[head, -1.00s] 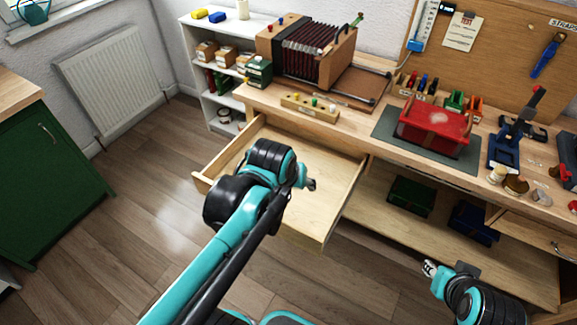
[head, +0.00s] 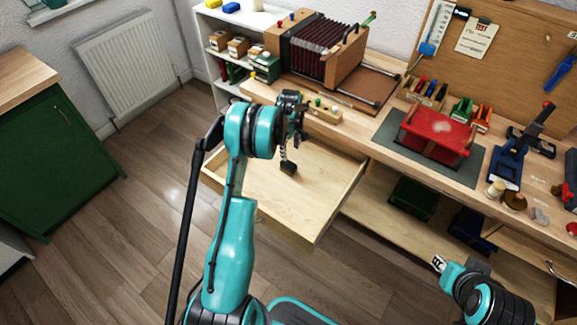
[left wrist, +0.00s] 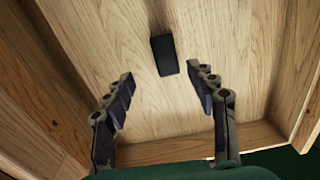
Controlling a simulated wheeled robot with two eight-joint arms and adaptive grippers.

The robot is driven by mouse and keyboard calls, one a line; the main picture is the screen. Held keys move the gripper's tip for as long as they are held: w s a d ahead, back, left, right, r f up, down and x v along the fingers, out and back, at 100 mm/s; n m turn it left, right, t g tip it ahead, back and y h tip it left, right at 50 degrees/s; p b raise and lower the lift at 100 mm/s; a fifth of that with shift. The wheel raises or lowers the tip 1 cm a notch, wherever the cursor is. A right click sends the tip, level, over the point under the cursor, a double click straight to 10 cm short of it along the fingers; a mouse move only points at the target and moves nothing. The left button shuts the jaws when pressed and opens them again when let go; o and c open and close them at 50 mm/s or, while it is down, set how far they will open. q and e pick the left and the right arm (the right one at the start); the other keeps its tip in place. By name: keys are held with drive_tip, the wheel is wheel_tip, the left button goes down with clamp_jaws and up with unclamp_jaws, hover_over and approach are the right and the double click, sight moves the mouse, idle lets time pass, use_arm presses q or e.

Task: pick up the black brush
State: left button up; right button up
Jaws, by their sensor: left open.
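The black brush shows in the left wrist view as a small dark block (left wrist: 164,55) lying on the pale wooden floor of the open drawer (head: 325,215). In the head view a small dark block, apparently the brush (head: 289,169), shows just below my left gripper (head: 291,148). My left gripper is open, pointing down into the drawer. In the left wrist view its two fingers (left wrist: 160,95) are spread and empty, with the brush between their lines and beyond the tips, apart from them. My right gripper (head: 438,263) is at the lower right, far from the brush; its jaws are too small to read.
The workbench above holds an accordion (head: 322,47), a wooden block with coloured pegs (head: 322,113) and a red box (head: 437,135). Green (head: 413,198) and blue bins sit on the lower shelf. Floor is free at the left.

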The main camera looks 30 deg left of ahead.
sight(288, 163)
use_arm(q)
drive_tip(key=f, duration=0.2)
drive_tip(key=f+b, duration=0.1)
drive_tip(key=f, duration=0.1)
drive_tip(key=shift+a+f, duration=0.1)
drive_tip(key=shift+a, duration=0.15)
drive_tip(key=f+b, duration=0.2)
drive_tip(key=f, duration=0.1)
drive_tip(key=f+b, duration=0.1)
drive_tip(key=f, duration=0.1)
drive_tip(key=shift+s, duration=0.35)
drive_tip(key=shift+r, duration=0.15)
drive_tip(key=c, duration=1.3)
